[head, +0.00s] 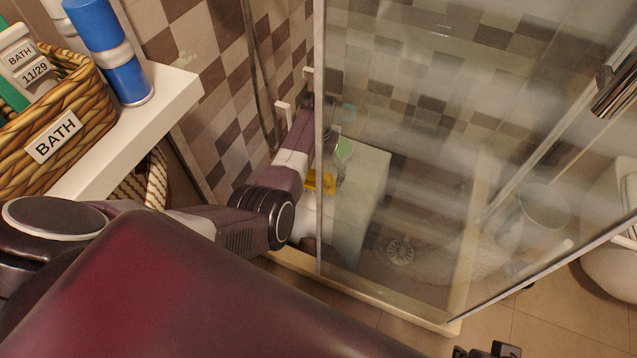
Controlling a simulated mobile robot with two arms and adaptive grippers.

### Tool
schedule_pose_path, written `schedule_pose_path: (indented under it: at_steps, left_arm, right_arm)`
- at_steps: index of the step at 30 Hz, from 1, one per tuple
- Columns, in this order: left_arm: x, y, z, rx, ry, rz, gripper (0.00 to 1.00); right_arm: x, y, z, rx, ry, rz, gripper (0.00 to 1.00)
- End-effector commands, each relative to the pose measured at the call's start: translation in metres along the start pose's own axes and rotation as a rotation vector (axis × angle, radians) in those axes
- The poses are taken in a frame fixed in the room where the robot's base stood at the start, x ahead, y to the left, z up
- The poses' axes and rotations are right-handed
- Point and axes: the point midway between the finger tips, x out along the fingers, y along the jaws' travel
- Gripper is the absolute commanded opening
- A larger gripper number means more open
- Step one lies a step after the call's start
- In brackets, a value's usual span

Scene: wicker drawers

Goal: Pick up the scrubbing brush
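My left arm reaches into the shower and passes behind the glass panel. Its gripper (333,132) is small and blurred behind the glass, above a white bench (365,190), and I cannot tell whether it is open or shut. A small green item (344,149) shows just below it, and a yellow item (325,183) lies at the bench's left side. I cannot tell which of these, if either, is the scrubbing brush. My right gripper (488,351) shows only in part at the bottom edge, over the floor; its finger opening is unclear.
The shower's glass panel (420,130) and its frame stand close to my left arm. A white shelf (172,95) at upper left holds a wicker basket (85,95) and a blue bottle (97,25). The shower floor around the drain (400,251) is clear.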

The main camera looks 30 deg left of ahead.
Motion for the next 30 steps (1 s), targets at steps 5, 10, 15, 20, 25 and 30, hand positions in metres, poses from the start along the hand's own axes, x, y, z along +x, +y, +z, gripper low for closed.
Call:
schedule_pose_path:
  at_steps: [5, 10, 15, 20, 25, 30]
  left_arm:
    - [-0.001, 0.0, 0.0, 0.0, 0.0, 0.0, 0.71]
    - [-0.001, 0.0, 0.0, 0.0, 0.0, 0.0, 0.52]
    - [-0.001, 0.0, 0.0, 0.0, 0.001, 0.0, 0.36]
    - [-0.001, 0.0, 0.0, 0.0, 0.001, 0.0, 0.36]
    - [-0.006, 0.0, -0.001, 0.0, 0.003, 0.0, 0.36]
    - [-0.026, 0.0, -0.001, 0.0, 0.004, 0.0, 0.36]
  right_arm:
    - [0.0, 0.0, 0.0, 0.0, 0.0, 0.0, 0.21]
    - [0.0, 0.0, 0.0, 0.0, -0.001, 0.0, 0.21]
    - [0.0, 0.0, 0.0, 0.0, -0.001, 0.0, 0.21]
    - [0.0, 0.0, 0.0, 0.0, -0.001, 0.0, 0.21]
    - [-0.002, 0.0, -0.001, -0.001, 0.001, 0.0, 0.21]
    - [-0.005, 0.0, -0.004, -0.001, 0.003, 0.0, 0.21]
